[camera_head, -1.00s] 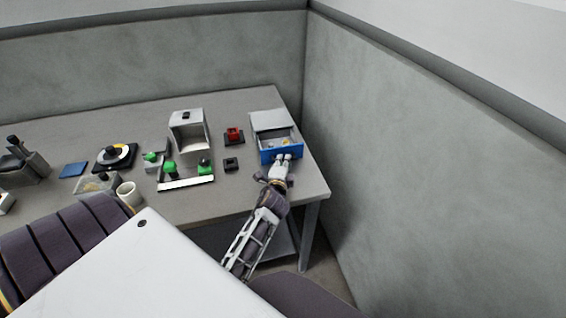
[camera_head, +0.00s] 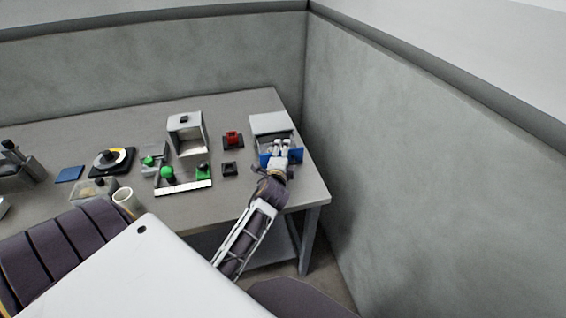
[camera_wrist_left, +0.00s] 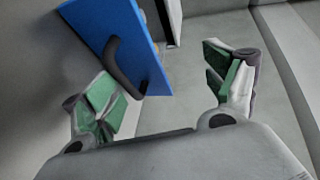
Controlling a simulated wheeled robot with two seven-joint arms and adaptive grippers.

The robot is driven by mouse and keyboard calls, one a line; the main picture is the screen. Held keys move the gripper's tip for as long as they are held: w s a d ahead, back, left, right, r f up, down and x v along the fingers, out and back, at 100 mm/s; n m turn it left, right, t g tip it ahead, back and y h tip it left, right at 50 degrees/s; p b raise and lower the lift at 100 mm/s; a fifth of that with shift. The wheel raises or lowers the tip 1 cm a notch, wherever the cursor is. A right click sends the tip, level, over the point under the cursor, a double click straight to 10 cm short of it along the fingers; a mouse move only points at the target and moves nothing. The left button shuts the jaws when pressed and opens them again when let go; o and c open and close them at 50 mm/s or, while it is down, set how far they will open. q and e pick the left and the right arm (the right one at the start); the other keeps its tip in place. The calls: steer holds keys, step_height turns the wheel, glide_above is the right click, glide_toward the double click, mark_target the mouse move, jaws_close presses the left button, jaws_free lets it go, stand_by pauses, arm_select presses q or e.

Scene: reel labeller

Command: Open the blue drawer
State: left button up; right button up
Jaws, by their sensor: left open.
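The blue drawer (camera_head: 265,159) is in the small grey cabinet (camera_head: 268,123) near the table's right end, and its front stands out from the cabinet body. My left gripper (camera_head: 282,143) is at the drawer, its fingers over the drawer area and hiding much of the inside and front. In the left wrist view the blue front (camera_wrist_left: 99,23) shows at upper left with a dark curved handle (camera_wrist_left: 122,68). The open left gripper (camera_wrist_left: 168,85) has its fingers wide apart, with the handle nearer the left finger. Nothing is gripped. Whether a finger touches the drawer I cannot tell. My right gripper is not visible.
A red part on a dark base (camera_head: 232,139), a small black block (camera_head: 229,169) and a grey open-fronted box (camera_head: 185,133) stand left of the drawer. The wall (camera_head: 400,150) rises close to the right.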

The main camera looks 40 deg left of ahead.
arm_select(q)
steer(key=shift+o, duration=1)
steer(key=shift+t, duration=0.4)
steer(key=r, duration=0.4)
steer(key=shift+w+r, duration=0.2)
steer(key=shift+r, duration=0.15)
steer(key=shift+s+d+r, duration=0.4)
steer(key=shift+s+r, duration=0.35)
steer(key=shift+r, duration=0.05)
steer(key=c, duration=1)
steer(key=shift+s+d, duration=0.1)
steer(key=shift+s, duration=0.05)
steer(key=shift+c, duration=1.3)
steer(key=shift+w+f, duration=0.25)
steer(key=shift+f, duration=0.1)
steer(key=shift+f, duration=0.15)
